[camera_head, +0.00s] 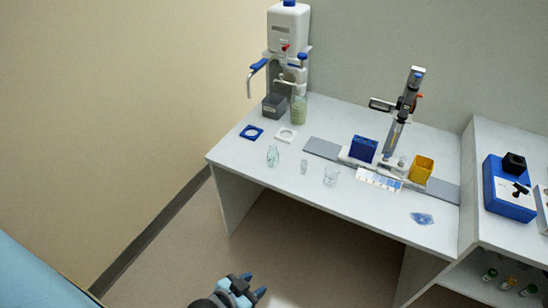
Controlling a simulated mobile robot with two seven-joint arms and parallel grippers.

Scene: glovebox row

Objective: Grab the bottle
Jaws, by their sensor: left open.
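A clear glass bottle (272,156) stands upright near the front left edge of the white table (235,160). A smaller clear vial (304,166) and a clear beaker (331,176) stand to its right. Another bottle, with greenish contents (298,110), stands farther back beside a dispenser. I cannot tell which one the task names. My left gripper (254,284) is at the bottom of the view, open and empty, in front of the table and apart from all the glassware. My right gripper is not in view.
A dispenser with a white tank (288,27) stands at the back left. A blue ring (251,132) and a white ring (286,135) lie near the bottles. A blue box (363,149), a yellow bin (421,169) and a slanted instrument (402,115) stand to the right.

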